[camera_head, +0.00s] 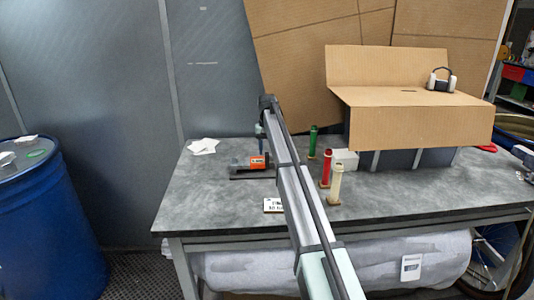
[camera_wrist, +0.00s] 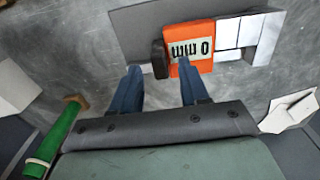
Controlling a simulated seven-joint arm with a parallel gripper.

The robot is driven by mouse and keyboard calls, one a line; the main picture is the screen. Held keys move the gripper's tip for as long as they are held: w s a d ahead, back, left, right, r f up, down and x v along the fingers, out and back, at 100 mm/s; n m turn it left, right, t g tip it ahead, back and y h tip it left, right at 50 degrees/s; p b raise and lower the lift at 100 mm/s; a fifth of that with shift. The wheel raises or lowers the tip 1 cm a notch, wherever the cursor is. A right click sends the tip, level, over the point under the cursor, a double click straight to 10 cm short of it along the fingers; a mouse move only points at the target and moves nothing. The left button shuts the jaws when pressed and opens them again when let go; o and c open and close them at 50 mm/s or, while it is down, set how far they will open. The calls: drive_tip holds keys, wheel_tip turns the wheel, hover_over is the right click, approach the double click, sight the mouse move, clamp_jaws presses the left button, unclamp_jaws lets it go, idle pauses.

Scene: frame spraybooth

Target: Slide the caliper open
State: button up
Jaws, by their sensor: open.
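The caliper lies on the grey table, with an orange slider (camera_head: 259,162) on a dark bar. In the wrist view its orange slider (camera_wrist: 204,45) carries a display that reads "0 mm" upside down. A dark upright tab (camera_wrist: 159,59) stands at the slider's left side, and a pale scale (camera_wrist: 238,33) extends to the right. My gripper (camera_wrist: 160,70) is open, with its blue fingers pointing at the caliper. The tab shows between the two fingertips in the picture; I cannot tell whether either finger touches it. In the head view my arm partly hides the caliper's right end.
A green tube (camera_head: 313,141), a red tube (camera_head: 326,168) and a cream tube (camera_head: 335,184) stand right of my arm, by a small white box (camera_head: 345,159). A cardboard-topped stand (camera_head: 410,112) is behind them. White papers (camera_head: 204,146) lie at the back left; the table's front left is clear.

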drive_tip(key=shift+f, duration=0.95)
drive_tip(key=shift+c, duration=0.3)
clamp_jaws()
